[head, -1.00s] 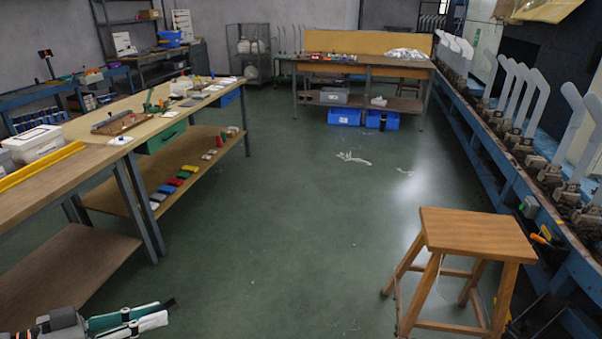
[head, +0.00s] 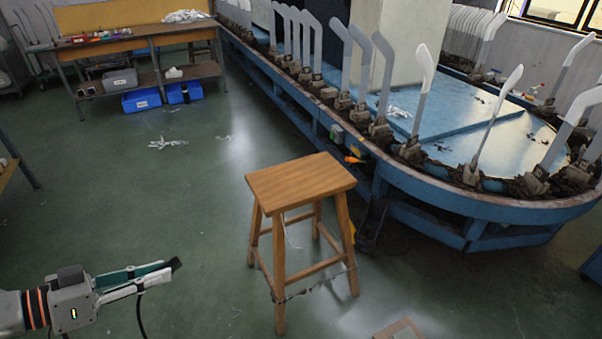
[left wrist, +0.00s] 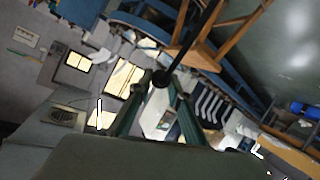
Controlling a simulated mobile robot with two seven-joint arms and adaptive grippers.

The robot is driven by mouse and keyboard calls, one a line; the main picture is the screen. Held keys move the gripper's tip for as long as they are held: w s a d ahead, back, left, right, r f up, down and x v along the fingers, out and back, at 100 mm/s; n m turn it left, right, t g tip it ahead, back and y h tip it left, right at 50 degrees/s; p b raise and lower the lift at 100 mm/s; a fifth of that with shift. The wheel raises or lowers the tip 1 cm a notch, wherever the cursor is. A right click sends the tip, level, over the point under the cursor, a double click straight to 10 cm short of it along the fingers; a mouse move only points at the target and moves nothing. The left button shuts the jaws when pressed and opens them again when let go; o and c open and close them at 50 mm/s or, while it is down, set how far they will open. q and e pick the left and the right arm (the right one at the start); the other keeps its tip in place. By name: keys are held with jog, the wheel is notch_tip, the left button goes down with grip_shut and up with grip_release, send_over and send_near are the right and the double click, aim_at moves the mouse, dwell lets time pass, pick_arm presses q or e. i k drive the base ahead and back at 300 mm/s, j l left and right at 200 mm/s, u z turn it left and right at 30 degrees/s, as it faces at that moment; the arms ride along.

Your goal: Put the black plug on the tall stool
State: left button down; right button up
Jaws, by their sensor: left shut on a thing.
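My right gripper is not in view.
A long blue machine (head: 420,170) with upright white sock boards runs behind and right of the stool. A workbench (head: 140,38) with blue bins stands at the back left. A brown box (head: 400,328) lies at the bottom edge. Green floor between gripper and stool looks clear.

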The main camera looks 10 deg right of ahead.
aim_at(311, 179)
jog(key=i+z, duration=0.15)
jog(key=z, duration=0.25)
jog(key=i+z, duration=0.15)
jog(key=z, duration=0.3)
jog(key=i+j+z, duration=0.1)
jog(key=z, duration=0.3)
jog(key=i+j+z, duration=0.15)
jog(key=z, duration=0.15)
jog(key=i+j+z, duration=0.3)
